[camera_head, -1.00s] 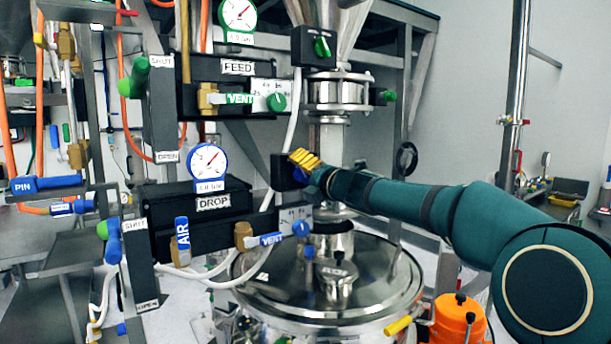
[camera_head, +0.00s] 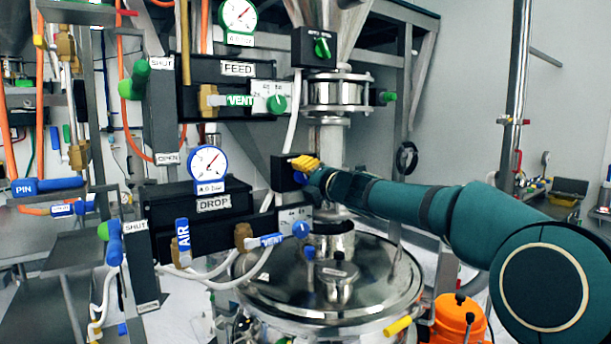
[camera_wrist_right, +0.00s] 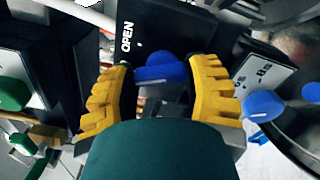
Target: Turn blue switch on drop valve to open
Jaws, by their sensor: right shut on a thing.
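The drop valve's switch box (camera_head: 283,172) is a small black box in front of the steel column in the head view. In the right wrist view the box (camera_wrist_right: 185,25) carries the white word OPEN, turned on its side. Its blue switch (camera_wrist_right: 162,72) sits between the yellow fingers of my right gripper (camera_wrist_right: 168,95), which is shut on it. In the head view my right gripper (camera_head: 305,166) is at the box's right side, and the switch is mostly hidden behind the fingers. My left gripper is not in view.
The DROP panel (camera_head: 205,222) with its blue-rimmed gauge (camera_head: 208,167) and blue VENT handle (camera_head: 266,240) is left of the box.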

